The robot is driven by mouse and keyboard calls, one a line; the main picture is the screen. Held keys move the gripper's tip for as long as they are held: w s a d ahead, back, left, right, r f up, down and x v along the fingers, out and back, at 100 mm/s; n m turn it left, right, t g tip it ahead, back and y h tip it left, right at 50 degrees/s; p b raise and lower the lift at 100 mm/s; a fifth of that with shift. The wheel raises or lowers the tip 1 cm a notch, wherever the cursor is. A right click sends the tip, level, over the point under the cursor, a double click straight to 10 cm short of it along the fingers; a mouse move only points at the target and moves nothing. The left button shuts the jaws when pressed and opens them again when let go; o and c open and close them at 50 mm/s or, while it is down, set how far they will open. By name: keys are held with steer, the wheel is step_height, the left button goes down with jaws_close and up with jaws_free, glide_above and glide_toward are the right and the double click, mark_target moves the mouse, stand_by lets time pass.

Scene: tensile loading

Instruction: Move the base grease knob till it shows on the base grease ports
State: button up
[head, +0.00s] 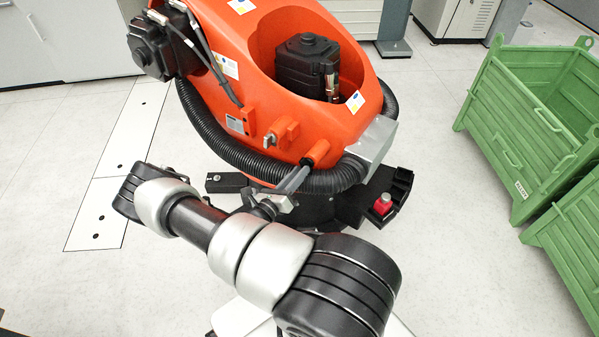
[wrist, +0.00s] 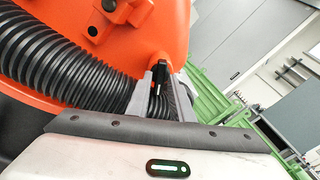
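The orange machine base (head: 235,60) stands in front of me with several fittings low on its side. One fitting is an orange knob-like piece with a pale pointed end (head: 272,142); an orange cylinder (head: 317,153) sits to its right. I cannot tell which is the base grease knob, and no grease port reads clearly. My gripper (head: 303,172) reaches up to the base beside the orange cylinder. In the wrist view its two fingers (wrist: 163,88) stand apart, with a small dark piece with a pale tip (wrist: 159,75) showing between them. I cannot tell whether they touch it.
A ribbed black hose (head: 235,155) wraps the base close to my gripper and fills the left of the wrist view (wrist: 60,62). A grey box (head: 372,142) and a red button (head: 382,204) are to the right. Green crates (head: 530,120) stand at the far right.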

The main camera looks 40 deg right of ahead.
steer(key=p+v, duration=0.1)
steer(key=v, duration=1.5)
steer(key=shift+a, duration=0.35)
steer(key=s+a+r+m+g+y, duration=0.15)
steer(key=r+m+g+y, duration=0.25)
steer(key=r+m, duration=0.65)
steer(key=s+a+r+m+g+y, duration=0.1)
steer(key=a+r+m+g+y, duration=0.45)
steer(key=r, duration=0.75)
steer(key=s+a+r+m+t+y, duration=0.2)
steer(key=s+r+m+t+y, duration=0.3)
steer(key=r, duration=0.5)
steer(key=s+a+r+m+t+y, duration=0.25)
steer(key=s+r+m+t, duration=0.35)
steer(key=r, duration=0.5)
step_height(320, 180, up, 21)
steer(key=w+m+g+p, duration=0.1)
steer(key=p, duration=2)
steer(key=shift+w+d+g+p, duration=0.3)
steer(key=shift+d+g, duration=0.05)
steer(key=shift+d, duration=0.1)
